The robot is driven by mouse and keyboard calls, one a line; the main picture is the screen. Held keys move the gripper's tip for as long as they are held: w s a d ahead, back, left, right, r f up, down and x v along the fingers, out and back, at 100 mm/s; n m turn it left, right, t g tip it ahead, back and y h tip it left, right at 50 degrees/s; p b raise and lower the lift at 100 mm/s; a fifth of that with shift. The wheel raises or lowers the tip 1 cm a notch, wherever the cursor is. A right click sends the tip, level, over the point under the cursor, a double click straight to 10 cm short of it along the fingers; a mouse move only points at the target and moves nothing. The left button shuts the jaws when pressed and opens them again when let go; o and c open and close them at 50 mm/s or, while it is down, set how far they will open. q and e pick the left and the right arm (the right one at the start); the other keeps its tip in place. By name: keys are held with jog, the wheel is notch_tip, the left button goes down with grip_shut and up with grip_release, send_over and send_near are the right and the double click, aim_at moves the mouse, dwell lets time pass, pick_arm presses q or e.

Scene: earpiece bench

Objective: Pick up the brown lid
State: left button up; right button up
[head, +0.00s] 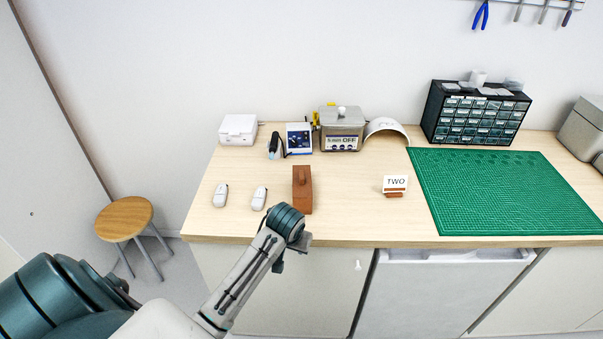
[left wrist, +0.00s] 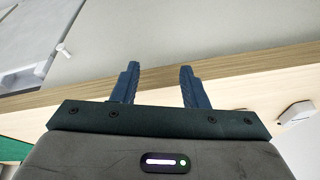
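The brown lid (head: 302,196) is a reddish-brown block-like piece with a raised grip on top. It stands on the wooden bench in the head view, left of centre and near the front. My left gripper is at the bench's front edge, just below the lid in the head view; its fingers are mostly hidden there by the wrist. In the left wrist view its two dark blue fingers (left wrist: 159,80) are apart, with nothing between them. The lid cannot be made out in that view. My right gripper is in neither view.
Two small white earpieces (head: 220,195) (head: 259,198) lie left of the lid. A white box (head: 238,130) and a grey ultrasonic cleaner (head: 341,125) stand behind. A stool (head: 124,217) is at left.

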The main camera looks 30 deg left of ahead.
pick_arm(q)
notch_tip(320, 180, up, 7)
jog(key=w, duration=0.2)
jog(key=n, duration=0.4)
send_near(302, 175)
notch_tip(302, 175, down, 3)
jog(key=shift+w+a+y+p, duration=0.15)
jog(key=shift+y+p, duration=0.25)
jog(key=shift+p, duration=0.85)
jog(key=p+x, duration=0.1)
jog(key=x, duration=0.1)
jog(key=p+x, duration=0.2)
jog(key=x, duration=0.1)
jog(key=shift+w, duration=0.3)
jog(key=shift+w+f, duration=0.1)
jog(key=shift+f, duration=0.2)
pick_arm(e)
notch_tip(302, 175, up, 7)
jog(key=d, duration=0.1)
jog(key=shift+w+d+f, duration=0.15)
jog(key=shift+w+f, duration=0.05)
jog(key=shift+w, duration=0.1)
pick_arm(q)
jog(key=shift+c, duration=0.2)
jog(key=c, duration=0.7)
grip_shut()
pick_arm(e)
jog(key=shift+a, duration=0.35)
